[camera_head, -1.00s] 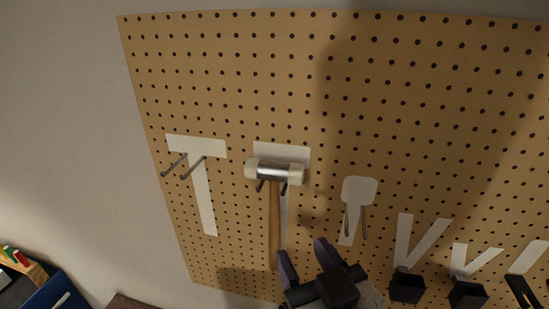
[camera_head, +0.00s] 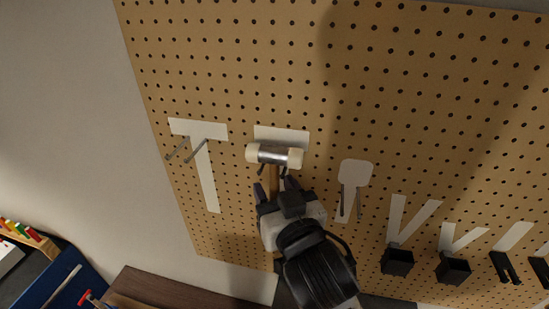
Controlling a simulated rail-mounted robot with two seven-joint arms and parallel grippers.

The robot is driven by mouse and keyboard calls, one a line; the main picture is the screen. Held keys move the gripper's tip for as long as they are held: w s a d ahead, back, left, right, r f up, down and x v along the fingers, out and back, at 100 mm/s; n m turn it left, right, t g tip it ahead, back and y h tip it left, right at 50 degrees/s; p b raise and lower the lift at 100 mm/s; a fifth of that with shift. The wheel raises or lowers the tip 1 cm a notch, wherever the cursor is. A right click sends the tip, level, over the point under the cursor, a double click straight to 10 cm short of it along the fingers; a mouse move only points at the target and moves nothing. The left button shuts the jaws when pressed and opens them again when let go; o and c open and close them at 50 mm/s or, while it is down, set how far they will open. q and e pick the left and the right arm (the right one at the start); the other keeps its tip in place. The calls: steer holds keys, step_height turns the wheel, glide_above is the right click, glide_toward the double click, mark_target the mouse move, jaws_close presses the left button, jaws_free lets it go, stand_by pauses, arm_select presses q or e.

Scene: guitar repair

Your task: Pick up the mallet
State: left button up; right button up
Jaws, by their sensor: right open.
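The mallet (camera_head: 275,156) hangs on the pegboard, its metal head with pale ends resting across two pegs. Its wooden handle (camera_head: 274,180) points down, and its lower part is hidden behind my right gripper. My right gripper (camera_head: 275,188) is open just below the mallet head, with its fingers pointing up on either side of the handle as seen from here. I cannot tell whether either finger touches the handle. My left gripper is out of view.
The pegboard (camera_head: 230,60) has an empty T-shaped outline (camera_head: 206,175) with pegs at left. A paddle-shaped outline (camera_head: 355,174) with pegs is close at right, and black holders (camera_head: 397,262) sit lower right. A dark wooden surface (camera_head: 180,288) and blue box (camera_head: 52,284) are below left.

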steer(key=shift+w, duration=0.2)
steer(key=shift+c, duration=0.2)
jaws_close()
